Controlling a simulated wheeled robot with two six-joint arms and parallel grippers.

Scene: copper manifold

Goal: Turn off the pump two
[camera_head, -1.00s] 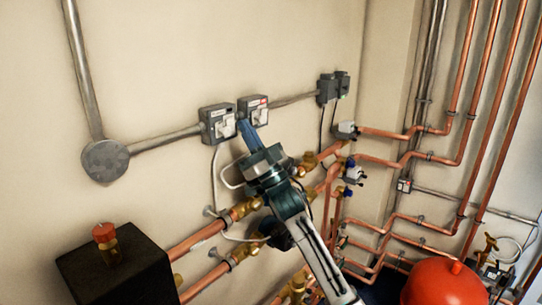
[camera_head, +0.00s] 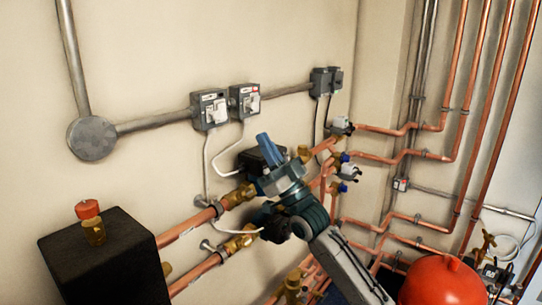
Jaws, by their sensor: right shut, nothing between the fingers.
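Two grey switch boxes with white levers are mounted side by side on the wall: the left switch (camera_head: 209,109) and the right switch (camera_head: 245,101). The right one has a small red mark at its top; the labels are too small to read. My right gripper (camera_head: 264,142), with blue fingers, is shut and empty. It is below and to the right of both switches, apart from them. A dark pump body (camera_head: 250,159) is partly hidden behind the gripper on the copper pipes. My left gripper is not in view.
Copper pipes (camera_head: 190,228) with brass valves run beneath the switches. White cables (camera_head: 229,146) hang from the switches. Two smaller grey boxes (camera_head: 320,82) are further right. A black box (camera_head: 108,262) stands at lower left, a red tank (camera_head: 443,285) at lower right.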

